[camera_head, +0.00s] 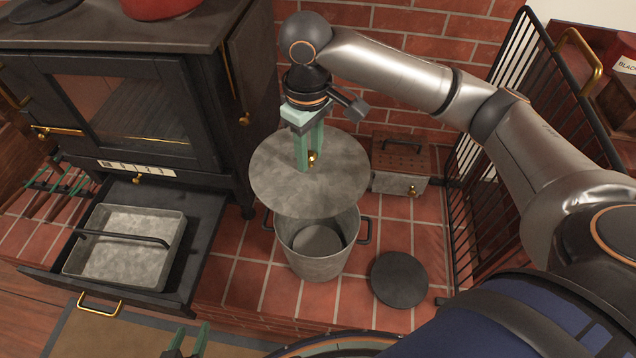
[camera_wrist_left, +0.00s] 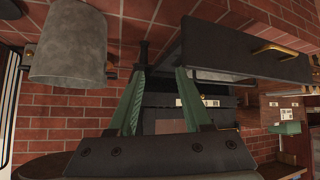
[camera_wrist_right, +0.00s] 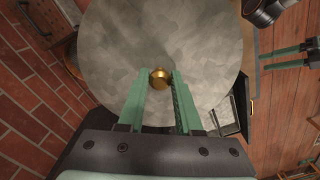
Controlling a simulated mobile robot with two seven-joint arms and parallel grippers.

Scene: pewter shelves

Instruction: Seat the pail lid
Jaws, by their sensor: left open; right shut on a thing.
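The round grey metal lid (camera_head: 275,185) hangs above the pail, apart from its rim as far as I can see. My right gripper (camera_head: 309,165) is shut on the lid's brass knob (camera_wrist_right: 160,79); the lid also fills much of the right wrist view (camera_wrist_right: 205,50). The grey pail (camera_head: 315,262) stands on the brick hearth with two dark side handles. The lid hides its back rim; its front opening shows. My left gripper (camera_head: 188,342) is open and empty at the bottom of the head view. The pail shows at upper left in the left wrist view (camera_wrist_left: 68,45).
A black disc (camera_head: 399,279) lies on the bricks right of the pail. A stove's open drawer (camera_head: 190,285) holding an ash pan (camera_head: 125,225) juts out at left. A small metal box (camera_head: 398,184) sits behind the pail. A black fire screen (camera_head: 460,225) stands at right.

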